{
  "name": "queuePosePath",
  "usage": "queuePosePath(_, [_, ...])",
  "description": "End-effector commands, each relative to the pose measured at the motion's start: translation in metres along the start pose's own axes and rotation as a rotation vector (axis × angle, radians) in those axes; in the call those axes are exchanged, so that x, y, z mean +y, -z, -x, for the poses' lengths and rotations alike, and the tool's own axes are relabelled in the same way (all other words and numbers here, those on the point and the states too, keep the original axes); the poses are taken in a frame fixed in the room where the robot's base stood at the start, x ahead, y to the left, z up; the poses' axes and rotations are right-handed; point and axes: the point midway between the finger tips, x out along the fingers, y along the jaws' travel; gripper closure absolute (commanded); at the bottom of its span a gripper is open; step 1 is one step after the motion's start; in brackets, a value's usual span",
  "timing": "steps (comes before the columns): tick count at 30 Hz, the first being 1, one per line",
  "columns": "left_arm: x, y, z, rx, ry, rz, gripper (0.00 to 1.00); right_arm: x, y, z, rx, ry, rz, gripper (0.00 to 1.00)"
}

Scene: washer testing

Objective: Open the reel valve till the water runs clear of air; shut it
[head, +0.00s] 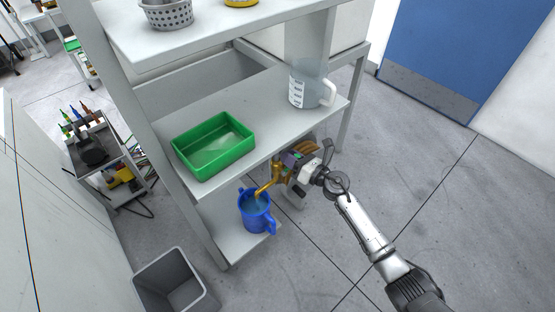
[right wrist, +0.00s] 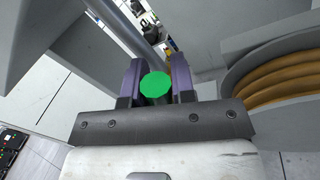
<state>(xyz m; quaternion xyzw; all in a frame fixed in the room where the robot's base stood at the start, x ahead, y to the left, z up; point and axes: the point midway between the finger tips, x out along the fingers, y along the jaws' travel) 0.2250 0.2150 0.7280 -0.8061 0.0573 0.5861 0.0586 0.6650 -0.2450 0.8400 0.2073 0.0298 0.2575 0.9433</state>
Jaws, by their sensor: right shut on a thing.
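The brass reel valve (head: 276,172) sticks out below the middle shelf, its spout slanting down to the left over the blue bucket (head: 257,222). My right gripper (head: 291,161) is at the valve, its purple-grey fingers shut. In the right wrist view a round green knob (right wrist: 155,86) sits between the two fingers (right wrist: 157,84), which close on it from both sides. The hose reel (head: 304,148), with coiled brown hose (right wrist: 284,77), is right beside the gripper. I cannot tell whether water or air leaves the spout. My left gripper is not in view.
A green tray (head: 246,153) and a clear measuring jug (head: 310,87) stand on the middle shelf. The shelf post (head: 201,222) is left of the bucket. A grey bin (head: 174,285) stands on the floor. The floor to the right is clear.

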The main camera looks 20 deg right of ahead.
Motion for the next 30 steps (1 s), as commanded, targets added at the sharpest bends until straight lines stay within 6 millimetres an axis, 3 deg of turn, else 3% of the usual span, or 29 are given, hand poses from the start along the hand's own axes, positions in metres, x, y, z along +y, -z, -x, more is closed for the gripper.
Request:
queuePosePath(12, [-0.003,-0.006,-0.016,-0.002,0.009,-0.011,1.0,-0.03,0.004,0.011,-0.085,-0.003,-0.391,1.0])
queuePosePath(30, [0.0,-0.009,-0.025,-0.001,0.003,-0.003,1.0,-0.057,0.022,0.016,-0.19,-0.022,-0.909,1.0])
